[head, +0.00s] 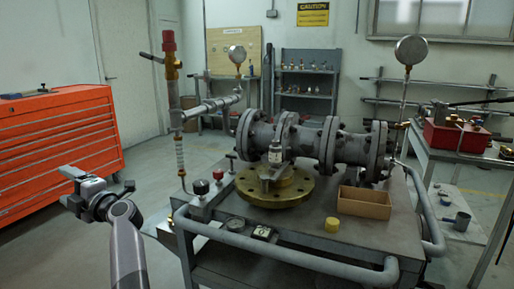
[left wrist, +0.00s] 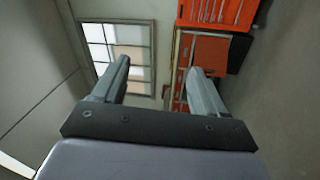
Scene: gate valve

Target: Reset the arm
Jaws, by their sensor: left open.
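My left gripper (head: 72,187) is raised at the lower left of the head view, in front of the orange tool cabinet and left of the workbench. In the left wrist view its two fingers (left wrist: 155,80) stand apart with nothing between them. The gate valve assembly (head: 310,143), grey flanged pipe sections, lies across the workbench (head: 310,228). A brass-coloured flange (head: 300,190) lies flat in front of it, with a metal part (head: 276,155) on top. My left gripper is well apart from all of these. My right gripper is not in view.
An orange tool cabinet (head: 55,140) stands at the left. The bench holds an open cardboard box (head: 364,202), a yellow cap (head: 332,224) and upright gauges (head: 411,50). A rail (head: 290,255) runs along its front. A second table with a red bin (head: 455,136) is at right.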

